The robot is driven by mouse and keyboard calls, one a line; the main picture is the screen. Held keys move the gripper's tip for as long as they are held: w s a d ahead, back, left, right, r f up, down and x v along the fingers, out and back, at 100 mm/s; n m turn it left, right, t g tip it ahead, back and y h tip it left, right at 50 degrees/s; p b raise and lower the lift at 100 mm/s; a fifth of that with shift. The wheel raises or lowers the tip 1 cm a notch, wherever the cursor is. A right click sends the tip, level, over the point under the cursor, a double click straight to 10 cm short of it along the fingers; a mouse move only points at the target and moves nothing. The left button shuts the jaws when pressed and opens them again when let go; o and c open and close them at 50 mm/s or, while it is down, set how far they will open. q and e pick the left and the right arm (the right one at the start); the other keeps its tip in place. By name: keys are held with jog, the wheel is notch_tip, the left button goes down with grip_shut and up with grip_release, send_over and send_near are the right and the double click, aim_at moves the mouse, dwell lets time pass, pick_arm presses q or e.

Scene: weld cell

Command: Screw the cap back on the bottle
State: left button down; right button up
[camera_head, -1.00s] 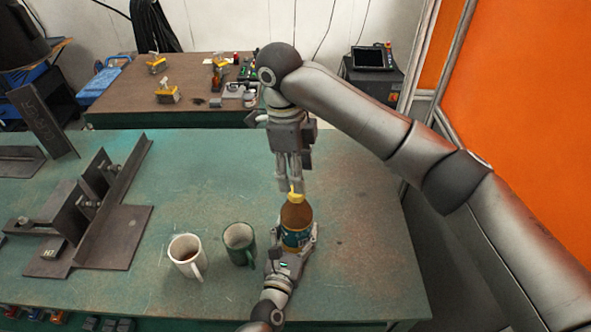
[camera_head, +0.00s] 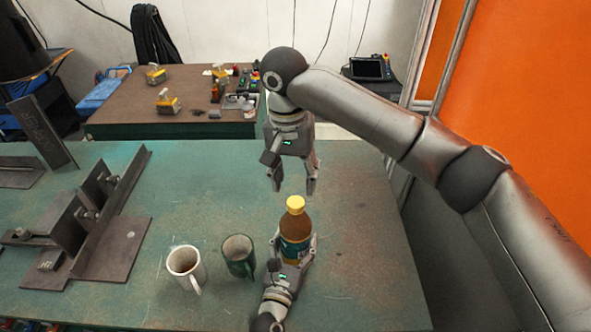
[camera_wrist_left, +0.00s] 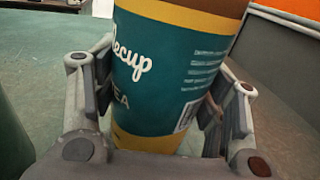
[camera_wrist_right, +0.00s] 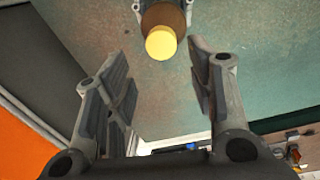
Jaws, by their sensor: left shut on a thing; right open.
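The bottle (camera_head: 295,226) stands upright on the green table, brown with a teal and yellow label. The yellow cap (camera_head: 295,203) sits on top of its neck; how tightly it is on I cannot tell. My left gripper (camera_head: 297,246) is shut around the bottle's lower part, one finger on each side of the label (camera_wrist_left: 165,75) in the left wrist view. My right gripper (camera_head: 293,190) is open and empty, pointing down above and slightly behind the cap. In the right wrist view the cap (camera_wrist_right: 161,43) shows beyond the open fingertips (camera_wrist_right: 160,65), apart from them.
A white mug (camera_head: 186,265) and a green mug (camera_head: 238,255) stand left of the bottle. Dark steel fixtures (camera_head: 85,220) fill the table's left. A brown table (camera_head: 190,122) with small items is behind. The green table right of the bottle is clear.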

aim_at(296, 202)
jog(key=n, duration=0.7)
jog(key=shift+r+n, duration=0.3)
jog(key=n, duration=0.5)
jog(key=shift+r, duration=0.2)
jog(key=n, duration=0.5)
jog(key=shift+s+d+r+n+y, duration=0.1)
jog(key=shift+r+n+y, duration=0.05)
jog(key=shift+n+y, duration=0.2)
jog(key=n, duration=0.6)
jog(key=shift+r+n, duration=0.2)
jog(key=shift+n, duration=0.15)
jog(key=shift+f, duration=4)
